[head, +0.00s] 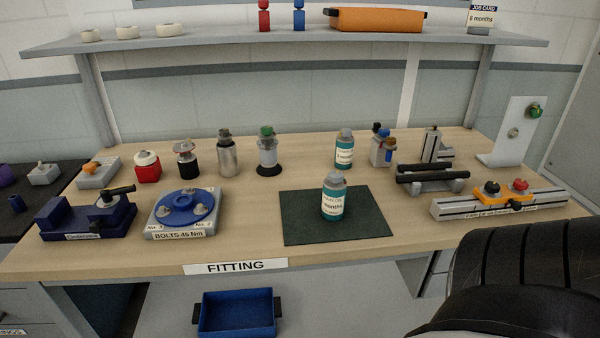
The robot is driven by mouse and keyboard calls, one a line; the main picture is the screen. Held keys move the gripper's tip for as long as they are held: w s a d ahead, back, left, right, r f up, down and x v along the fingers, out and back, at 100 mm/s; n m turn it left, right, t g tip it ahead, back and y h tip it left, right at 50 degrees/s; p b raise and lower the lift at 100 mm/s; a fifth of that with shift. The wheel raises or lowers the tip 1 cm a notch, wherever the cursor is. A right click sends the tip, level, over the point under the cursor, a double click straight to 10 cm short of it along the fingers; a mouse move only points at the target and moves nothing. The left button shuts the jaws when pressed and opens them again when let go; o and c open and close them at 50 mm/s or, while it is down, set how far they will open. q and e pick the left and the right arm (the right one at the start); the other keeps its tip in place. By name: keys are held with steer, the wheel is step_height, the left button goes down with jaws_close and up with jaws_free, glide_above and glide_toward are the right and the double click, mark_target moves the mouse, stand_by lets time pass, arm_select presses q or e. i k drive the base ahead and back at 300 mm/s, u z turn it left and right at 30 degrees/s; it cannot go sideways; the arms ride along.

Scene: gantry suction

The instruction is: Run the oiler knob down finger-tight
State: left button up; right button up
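A small vessel, which looks like the oiler (268,153), stands towards the back of the bench, left of centre. It has a clear or grey body, a black base and a green knob (266,131) on top. Its thread is hidden, so how far down the knob sits cannot be told. Another green knob (535,110) is on the white upright plate (514,140) at the far right. Neither of my grippers is in view. A large dark ribbed shape, apparently part of my own arm, fills the lower right corner.
A teal-labelled bottle (333,203) stands on the dark green mat (296,228); another bottle (344,155) stands behind. Left of the mat is a blue-disc bolt fixture (168,232). A metal canister (228,158) stands left of the oiler. A shelf (250,42) overhangs the back.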

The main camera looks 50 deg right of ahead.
mark_target(335, 176)
steer(key=u, duration=0.7)
steer(key=i, duration=0.75)
steer(key=z, duration=2.05)
